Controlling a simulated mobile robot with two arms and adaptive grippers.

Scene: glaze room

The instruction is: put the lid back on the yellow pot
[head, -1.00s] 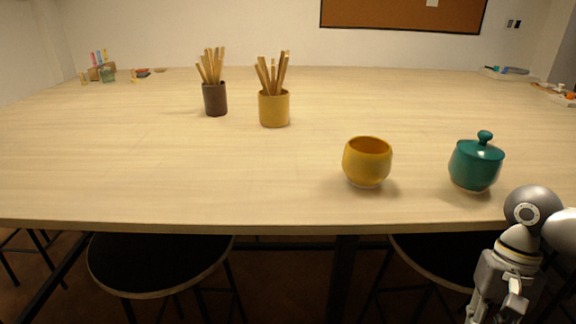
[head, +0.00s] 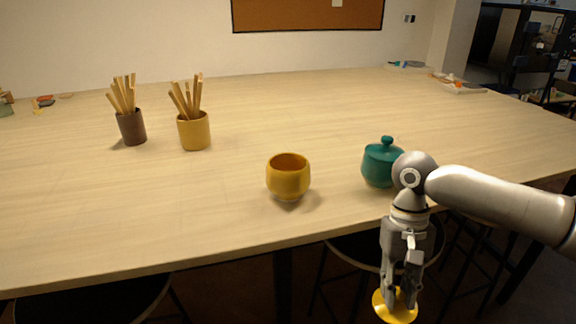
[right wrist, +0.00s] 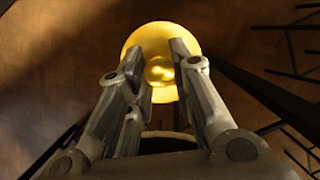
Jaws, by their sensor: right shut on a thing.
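The yellow pot (head: 288,180) stands upright and open-topped near the front edge of the table, with no lid on it. My right gripper (head: 399,296) points down in front of the table edge, below the tabletop level in the head view. It is shut on a yellow lid (head: 383,307), to the right of and lower than the pot in the picture. In the right wrist view the lid (right wrist: 160,38) shows as a round disc with its knob (right wrist: 159,71) between the fingers. My left gripper is not in view.
A teal lidded pot (head: 378,165) stands right of the yellow pot, close behind my right arm. A brown cup (head: 131,128) and a yellow cup (head: 194,131) of wooden sticks stand further back left. Black stools (head: 95,303) stand below the front edge. The table's middle is clear.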

